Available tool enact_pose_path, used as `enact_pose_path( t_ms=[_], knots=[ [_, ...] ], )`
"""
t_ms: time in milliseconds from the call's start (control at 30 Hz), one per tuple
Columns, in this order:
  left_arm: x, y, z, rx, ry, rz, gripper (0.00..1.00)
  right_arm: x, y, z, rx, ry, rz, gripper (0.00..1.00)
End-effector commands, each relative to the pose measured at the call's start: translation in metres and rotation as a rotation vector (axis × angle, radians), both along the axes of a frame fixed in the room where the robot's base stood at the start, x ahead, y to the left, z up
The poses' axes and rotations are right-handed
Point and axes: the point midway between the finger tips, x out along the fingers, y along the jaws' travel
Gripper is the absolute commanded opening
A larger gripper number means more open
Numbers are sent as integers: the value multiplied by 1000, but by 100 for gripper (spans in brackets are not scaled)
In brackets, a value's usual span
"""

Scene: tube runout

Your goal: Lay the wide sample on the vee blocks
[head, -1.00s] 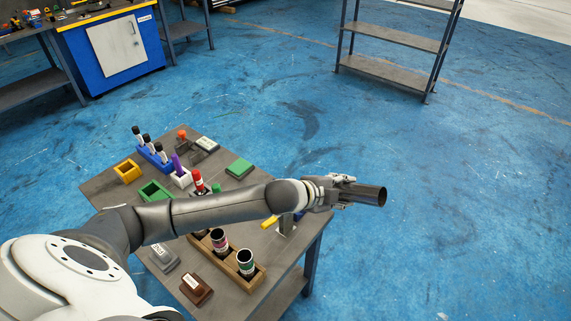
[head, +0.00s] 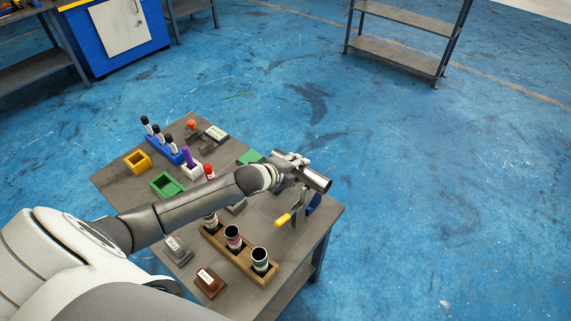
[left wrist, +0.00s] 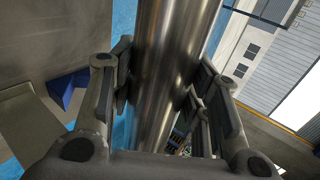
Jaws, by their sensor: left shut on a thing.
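A wide shiny metal tube (head: 318,180), which I take for the wide sample, is held by my left gripper (head: 294,162) above the right corner of the grey table. The tube is tilted in the head view, its open end toward the lower right. In the left wrist view the tube (left wrist: 165,75) runs between the two fingers of my left gripper (left wrist: 160,95), which are shut on it. My right gripper is out of view.
A wooden rack (head: 246,263) with several dark tubes stands at the front of the table. A yellow handle (head: 283,219) lies beside the grey piece. A yellow box (head: 138,163), green box (head: 167,186) and blue rack (head: 170,153) stand at the left. Open floor lies right of the table.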

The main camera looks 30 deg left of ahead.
Motion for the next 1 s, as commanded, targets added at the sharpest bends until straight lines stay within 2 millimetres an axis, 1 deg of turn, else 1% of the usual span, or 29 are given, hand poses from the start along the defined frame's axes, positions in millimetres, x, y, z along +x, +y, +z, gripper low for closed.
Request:
enact_pose_path(
  t_ms=[100, 467, 667, 700, 1000],
  knots=[
    [-3, 3, -5, 9, -5, 2, 7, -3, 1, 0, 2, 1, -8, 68],
    [-3, 3, -4, 10, -6, 1, 7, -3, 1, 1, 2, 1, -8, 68],
    [-5, 2, 0, 8, -5, -1, 7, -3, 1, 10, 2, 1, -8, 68],
    [-5, 2, -8, 8, -5, -1, 7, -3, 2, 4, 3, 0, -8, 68],
    [-5, 2, -41, 7, -5, 1, 7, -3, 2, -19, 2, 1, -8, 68]
  ],
)
